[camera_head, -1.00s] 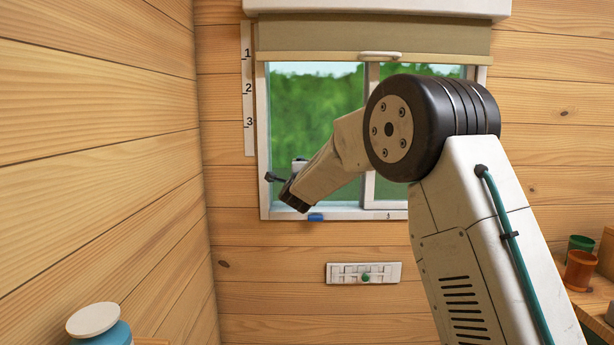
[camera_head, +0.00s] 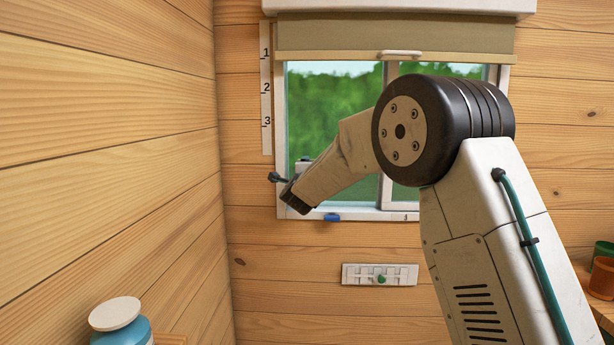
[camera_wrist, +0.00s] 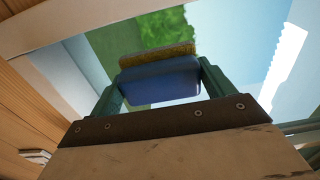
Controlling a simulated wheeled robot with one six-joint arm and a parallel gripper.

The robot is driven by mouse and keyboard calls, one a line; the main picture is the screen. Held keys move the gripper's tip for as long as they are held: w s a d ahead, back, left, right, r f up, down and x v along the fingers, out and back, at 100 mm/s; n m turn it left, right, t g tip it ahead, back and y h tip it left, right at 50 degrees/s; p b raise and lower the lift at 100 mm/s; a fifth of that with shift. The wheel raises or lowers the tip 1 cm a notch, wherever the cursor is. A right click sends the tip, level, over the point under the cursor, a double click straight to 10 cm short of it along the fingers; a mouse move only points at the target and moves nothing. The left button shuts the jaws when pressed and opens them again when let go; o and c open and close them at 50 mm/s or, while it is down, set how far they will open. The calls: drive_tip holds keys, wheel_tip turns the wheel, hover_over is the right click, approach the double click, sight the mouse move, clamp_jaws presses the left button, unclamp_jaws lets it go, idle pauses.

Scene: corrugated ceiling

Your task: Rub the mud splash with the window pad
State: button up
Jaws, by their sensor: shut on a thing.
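The window pad (camera_wrist: 160,84) shows in the wrist view as a blue block with a yellow-brown face at its far edge. My gripper (camera_wrist: 162,74) is shut on it, with a green finger at each side. The pad is in front of the window; I cannot tell whether it touches the glass. In the head view my forearm reaches to the lower left of the window pane (camera_head: 320,105), and the gripper's hold is hidden there. I cannot make out the mud splash in either view.
A white frame (camera_head: 283,140) surrounds the window, with a rolled blind (camera_head: 395,35) above. A small blue thing (camera_head: 332,217) is at the sill. A white slotted panel (camera_head: 355,274) is on the wall below. A plank wall (camera_head: 110,150) stands close on the left.

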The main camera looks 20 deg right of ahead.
drive_tip(key=shift+v, duration=2.4)
drive_tip(key=shift+s, duration=0.1)
drive_tip(key=shift+v, duration=1.4)
